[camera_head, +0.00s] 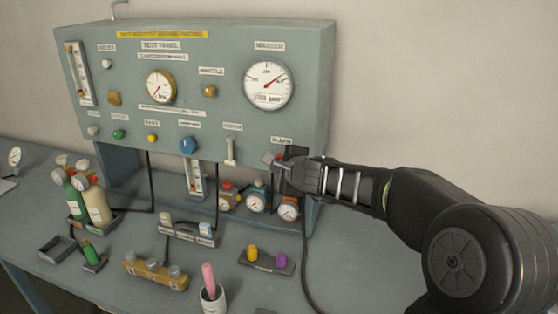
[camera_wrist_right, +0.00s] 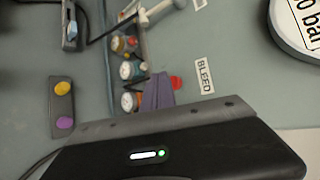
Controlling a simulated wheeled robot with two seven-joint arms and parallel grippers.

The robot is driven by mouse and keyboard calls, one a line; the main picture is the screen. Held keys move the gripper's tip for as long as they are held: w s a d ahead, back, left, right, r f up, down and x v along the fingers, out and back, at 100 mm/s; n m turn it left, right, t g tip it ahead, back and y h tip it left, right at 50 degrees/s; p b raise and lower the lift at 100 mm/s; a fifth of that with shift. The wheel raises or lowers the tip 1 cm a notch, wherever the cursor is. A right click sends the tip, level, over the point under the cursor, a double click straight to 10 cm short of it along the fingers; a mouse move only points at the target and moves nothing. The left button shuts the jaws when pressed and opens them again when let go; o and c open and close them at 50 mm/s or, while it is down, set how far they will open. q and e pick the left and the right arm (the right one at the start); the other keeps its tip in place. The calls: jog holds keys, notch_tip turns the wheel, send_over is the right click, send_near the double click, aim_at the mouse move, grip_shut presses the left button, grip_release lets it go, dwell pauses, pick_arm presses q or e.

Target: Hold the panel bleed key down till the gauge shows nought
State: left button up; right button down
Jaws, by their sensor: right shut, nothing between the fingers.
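The grey-green test panel (camera_head: 215,55) stands at the back of the bench. Its large white gauge (camera_head: 269,85) at upper right has a red needle pointing up and right. The red bleed key (camera_wrist_right: 177,83) sits below that label on the panel, partly hidden by my fingertips. My right gripper (camera_head: 277,161) is shut and empty, its tips at the key; it also shows in the wrist view (camera_wrist_right: 160,92). Whether the tips press the key I cannot tell. My left gripper is out of view.
Small gauged regulators (camera_head: 256,199) stand under the panel, just left of my right gripper. Two cylinders (camera_head: 97,205) stand at left. A tray with yellow and purple knobs (camera_head: 267,262) and a cup with a pink handle (camera_head: 212,293) are in front.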

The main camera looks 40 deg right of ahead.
jog(key=shift+w+d, duration=0.1)
jog(key=shift+d, duration=0.05)
jog(key=shift+w+d, duration=0.15)
jog(key=shift+d, duration=0.1)
jog(key=shift+w+d+p, duration=0.3)
jog(key=shift+d, duration=0.3)
dwell(7.0)
